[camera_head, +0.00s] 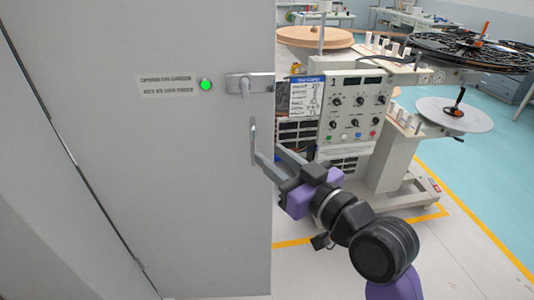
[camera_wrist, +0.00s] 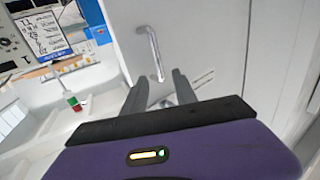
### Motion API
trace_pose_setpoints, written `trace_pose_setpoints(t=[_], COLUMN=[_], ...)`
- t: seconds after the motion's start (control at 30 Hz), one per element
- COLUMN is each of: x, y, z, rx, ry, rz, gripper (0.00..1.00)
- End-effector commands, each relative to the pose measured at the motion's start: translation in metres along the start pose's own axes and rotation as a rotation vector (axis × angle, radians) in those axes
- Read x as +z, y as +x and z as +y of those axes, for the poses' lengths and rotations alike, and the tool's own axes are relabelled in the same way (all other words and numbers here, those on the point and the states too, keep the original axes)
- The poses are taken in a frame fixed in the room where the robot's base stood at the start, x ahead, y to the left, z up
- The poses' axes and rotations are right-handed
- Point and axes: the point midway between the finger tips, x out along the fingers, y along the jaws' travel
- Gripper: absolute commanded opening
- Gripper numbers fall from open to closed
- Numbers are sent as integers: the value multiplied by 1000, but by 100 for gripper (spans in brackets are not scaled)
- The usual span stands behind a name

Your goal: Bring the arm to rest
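My gripper (camera_head: 268,153) is in front of the grey door (camera_head: 190,190), near its right edge. Its two fingers are apart with nothing held between them. In the wrist view the fingertips (camera_wrist: 160,80) point toward a thin vertical pull handle (camera_wrist: 153,50), which lies just beyond them; whether they touch it is unclear. The same pull handle (camera_head: 253,140) shows in the head view beside the left fingertip. My arm reaches up from the lower right, bent.
The door has a lever latch (camera_head: 248,84), a lit green light (camera_head: 206,85) and a label (camera_head: 167,85). To the right stands a rewind machine (camera_head: 355,115) with knobs and reels. Yellow floor lines surround it. Open floor lies at the far right.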

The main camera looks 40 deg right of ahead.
Motion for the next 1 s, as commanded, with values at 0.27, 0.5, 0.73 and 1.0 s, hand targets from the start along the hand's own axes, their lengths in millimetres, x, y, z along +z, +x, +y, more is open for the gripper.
trace_pose_setpoints(t=[0.27, 0.5, 0.73, 1.0], x=[0, 0, -23, -12], y=[-1, 0, -2, -34], z=[0, 0, 11, 18], rx=[0, 0, 44, 138], ry=[0, 1, 27, 53], rz=[0, 0, 93, 199], gripper=[34, 34, 34, 34])
